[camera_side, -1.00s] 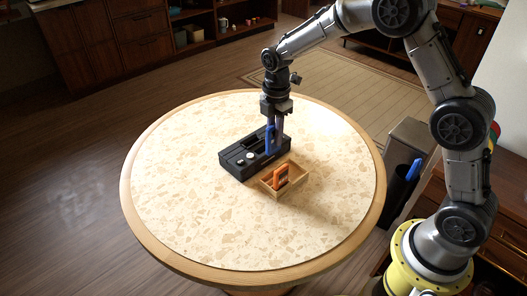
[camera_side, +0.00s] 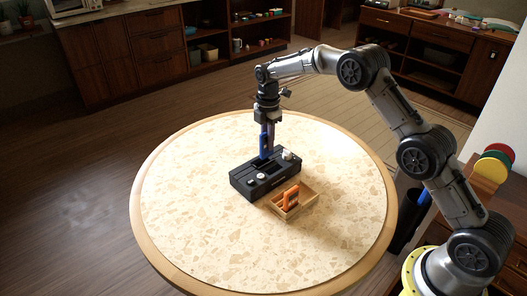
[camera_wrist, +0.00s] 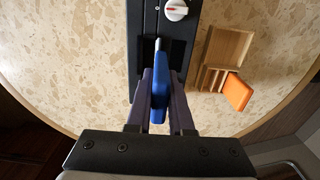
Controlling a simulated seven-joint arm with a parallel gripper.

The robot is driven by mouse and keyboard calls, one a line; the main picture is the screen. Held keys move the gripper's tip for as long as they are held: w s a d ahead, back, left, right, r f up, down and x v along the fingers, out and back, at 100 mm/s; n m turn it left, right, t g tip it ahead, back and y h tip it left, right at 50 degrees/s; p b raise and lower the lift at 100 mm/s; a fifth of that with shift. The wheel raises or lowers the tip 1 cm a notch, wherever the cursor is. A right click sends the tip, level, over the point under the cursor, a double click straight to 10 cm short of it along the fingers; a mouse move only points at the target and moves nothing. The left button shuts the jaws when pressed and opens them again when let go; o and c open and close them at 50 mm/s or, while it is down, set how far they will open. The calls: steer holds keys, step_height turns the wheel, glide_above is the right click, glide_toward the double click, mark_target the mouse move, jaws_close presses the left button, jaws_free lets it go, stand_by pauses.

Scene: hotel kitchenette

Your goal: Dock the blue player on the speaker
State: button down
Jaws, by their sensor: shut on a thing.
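The speaker (camera_side: 250,184) is a long black box with pale knobs on its top, standing on the round table. It also shows in the wrist view (camera_wrist: 143,75), with a dark slot and a white knob. My gripper (camera_side: 266,150) points down over the speaker's middle and is shut on the blue player (camera_side: 263,145). In the wrist view the player (camera_wrist: 158,90) is upright between my fingers (camera_wrist: 160,92), with a grey tip lined up near the slot. Its lower end is close to the speaker's top; I cannot tell whether it touches or is inside.
A small wooden tray (camera_side: 307,202) holding an orange player (camera_side: 291,197) stands close beside the speaker, at its front right. The round table (camera_side: 190,235) is otherwise clear. A dark bin (camera_side: 408,215) with a blue item stands beyond the table's right edge.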

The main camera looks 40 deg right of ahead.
mark_target(263, 152)
steer(key=shift+w+f, duration=1.1)
steer(key=shift+f, duration=1.6)
steer(key=shift+f, duration=0.15)
steer(key=c, duration=0.8)
jaws_free()
